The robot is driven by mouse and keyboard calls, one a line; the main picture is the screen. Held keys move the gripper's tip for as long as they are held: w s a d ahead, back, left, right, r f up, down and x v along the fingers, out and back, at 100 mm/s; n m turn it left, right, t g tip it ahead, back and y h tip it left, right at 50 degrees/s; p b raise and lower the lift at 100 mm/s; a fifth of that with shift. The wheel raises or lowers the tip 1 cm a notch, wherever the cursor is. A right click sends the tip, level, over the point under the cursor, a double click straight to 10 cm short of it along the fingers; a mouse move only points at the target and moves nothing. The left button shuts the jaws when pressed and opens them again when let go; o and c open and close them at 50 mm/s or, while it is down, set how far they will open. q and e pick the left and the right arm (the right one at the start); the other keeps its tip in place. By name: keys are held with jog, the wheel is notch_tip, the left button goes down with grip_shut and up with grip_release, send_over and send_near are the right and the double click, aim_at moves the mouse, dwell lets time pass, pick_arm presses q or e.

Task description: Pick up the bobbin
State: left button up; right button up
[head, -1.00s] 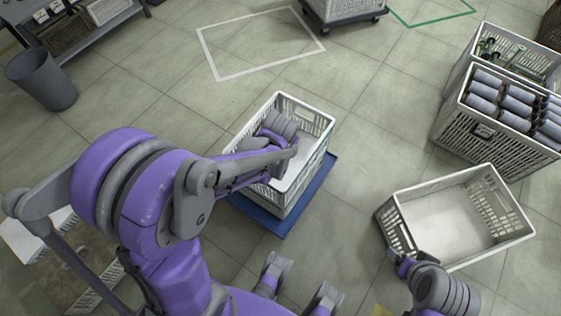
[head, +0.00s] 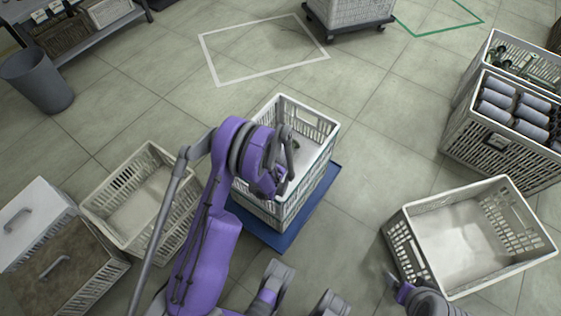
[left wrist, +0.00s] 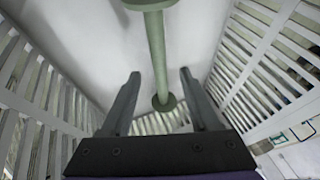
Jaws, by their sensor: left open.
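The bobbin (left wrist: 157,55) is a pale green spool with a thin shaft and round flanges. In the left wrist view it lies lengthwise inside a white slatted crate (left wrist: 262,70). My left gripper (left wrist: 160,73) is open, one finger on each side of the shaft, with gaps on both sides. I cannot tell how far above the bobbin the fingers are. In the head view my purple left arm reaches into the crate (head: 318,113) on a blue base and hides most of its inside. My right arm's end (head: 398,284) is beside the right crate; its fingers are unclear.
An empty white crate (head: 398,250) stands at right. Crates with grey rolls (head: 520,110) and green bobbins (head: 510,50) are at far right. Another empty crate (head: 112,217) and lidded boxes (head: 30,225) are at left. The floor behind the middle crate is clear.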

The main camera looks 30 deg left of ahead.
pick_arm(q)
jog(key=b+x, duration=0.1)
jog(key=x, duration=0.4)
jog(key=shift+w+f, duration=0.15)
jog(key=shift+w, duration=0.05)
grip_shut()
